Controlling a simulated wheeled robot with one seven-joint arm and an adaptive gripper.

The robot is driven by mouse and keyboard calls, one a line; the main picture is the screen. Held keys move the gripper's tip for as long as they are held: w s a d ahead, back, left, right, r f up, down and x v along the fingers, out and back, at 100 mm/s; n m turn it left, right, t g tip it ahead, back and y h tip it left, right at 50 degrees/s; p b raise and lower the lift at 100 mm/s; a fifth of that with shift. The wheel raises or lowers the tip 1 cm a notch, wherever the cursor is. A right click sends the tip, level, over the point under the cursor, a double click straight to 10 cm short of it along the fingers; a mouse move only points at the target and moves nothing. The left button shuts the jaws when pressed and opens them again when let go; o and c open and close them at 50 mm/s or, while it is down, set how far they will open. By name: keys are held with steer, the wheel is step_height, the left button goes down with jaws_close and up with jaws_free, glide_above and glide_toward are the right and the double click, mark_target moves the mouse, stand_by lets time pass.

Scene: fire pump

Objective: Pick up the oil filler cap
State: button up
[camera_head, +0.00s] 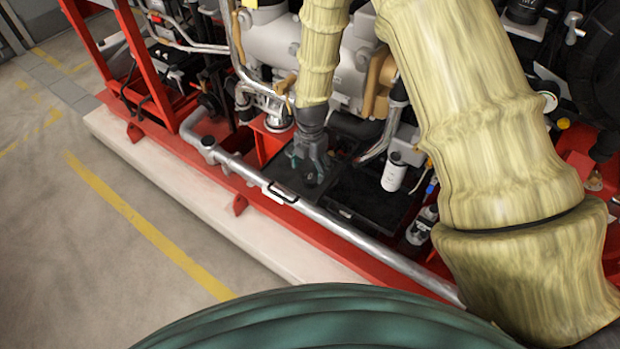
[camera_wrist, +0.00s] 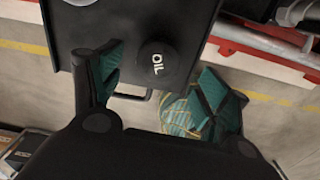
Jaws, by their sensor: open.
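The oil filler cap (camera_wrist: 157,66) is a round black cap marked "OIL" in white in the wrist view. It sits on the flat top of a black box (camera_wrist: 125,20). My gripper (camera_wrist: 161,62) is open, with one green-padded finger on each side of the cap in that view. I see a gap between the cap and each finger, and I cannot tell how high the fingers are above it. In the head view my gripper (camera_head: 311,170) points down over the black box (camera_head: 287,181). The cap is hard to make out there, dark between the fingers.
A silver pipe (camera_head: 325,222) runs along the red frame (camera_head: 165,145) in front of the box. A black handle (camera_head: 283,192) is at the box's front edge. A white cylinder (camera_head: 394,173) and engine parts stand close by. Open floor (camera_head: 85,260) lies at the left.

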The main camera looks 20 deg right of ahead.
mark_target(310, 177)
steer(key=shift+a+f+p, duration=0.1)
steer(key=shift+f+p, duration=0.5)
steer(key=shift+f, duration=1.55)
steer(key=c, duration=1.2)
steer(key=shift+w+r, duration=0.1)
steer(key=shift+r, duration=0.05)
